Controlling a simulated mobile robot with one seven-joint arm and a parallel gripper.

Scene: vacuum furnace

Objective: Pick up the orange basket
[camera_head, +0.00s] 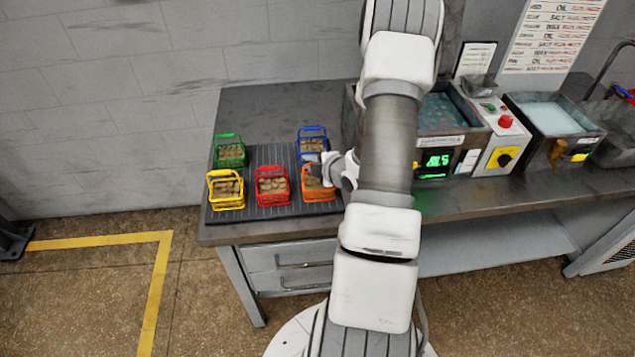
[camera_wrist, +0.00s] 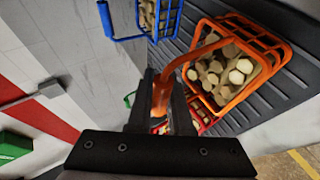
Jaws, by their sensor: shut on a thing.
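The orange basket (camera_head: 316,186) stands on the dark ribbed mat at the front right of the group of baskets, partly hidden by my arm in the head view. In the wrist view the orange basket (camera_wrist: 262,75) is large and filled with pale, lumpy pieces. Its orange handle reaches down between the fingers of my gripper (camera_wrist: 165,95). My gripper is shut on this handle. In the head view the gripper (camera_head: 325,168) is at the basket's upper right. Whether the basket touches the mat is hard to tell.
A blue basket (camera_head: 313,144) stands just behind, a red basket (camera_head: 271,186) to the left, then yellow (camera_head: 226,189) and green (camera_head: 230,150) baskets. They share the ribbed mat (camera_head: 273,153) on the bench. Furnace equipment (camera_head: 437,160) stands to the right. The bench's back left is clear.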

